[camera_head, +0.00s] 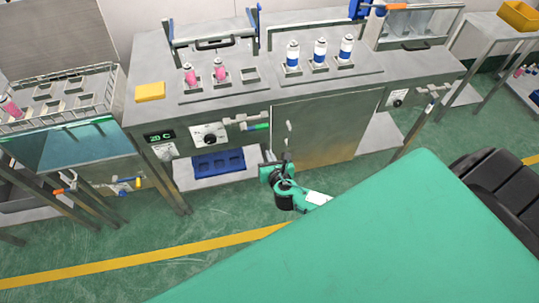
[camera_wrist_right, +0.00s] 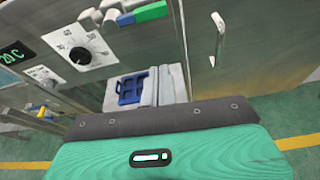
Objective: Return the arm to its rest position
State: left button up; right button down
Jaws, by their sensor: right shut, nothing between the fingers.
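My right gripper (camera_head: 287,157) is in front of the workbench's cabinet door, low and pointing up toward the bench. Its fingers are shut with nothing between them. In the right wrist view its grey fingers (camera_wrist_right: 165,86) stand side by side beyond the green wrist housing. My right forearm runs down and right from it in the head view. My left gripper is not in view.
A steel workbench (camera_head: 240,110) carries several pink and blue-banded cans in holders, plus a yellow block (camera_head: 150,91). A blue crate (camera_head: 218,163) lies on its lower shelf. A water tank (camera_head: 70,145) stands left. Green floor is clear in front.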

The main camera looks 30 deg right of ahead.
jog(key=s+d+f+m+g, duration=0.1)
jog(key=s+f+m+g, duration=0.2)
jog(key=s+f+m, duration=0.45)
jog(key=s+d+f+m+g+y, duration=0.15)
jog(key=s+f, duration=0.35)
jog(key=f, duration=0.5)
jog(key=s+f+m+g, duration=0.4)
jog(key=s+f+m, duration=0.15)
jog(key=f, duration=0.35)
jog(key=s+a+f+m+g, duration=0.1)
jog(key=s+f+m, duration=0.3)
jog(key=s, duration=0.5)
jog(key=s+a+f+m+g+y, duration=0.1)
jog(key=s+f+m, duration=0.3)
jog(key=s, duration=0.6)
jog(key=s+a+f+m+g+y, duration=0.1)
jog(key=s+a+f+m+g, duration=0.1)
jog(key=s+f+m, duration=0.2)
jog(key=s+m, duration=0.3)
jog(key=s, duration=0.2)
jog(key=shift+s+a+f, duration=0.2)
jog(key=shift+a, duration=0.05)
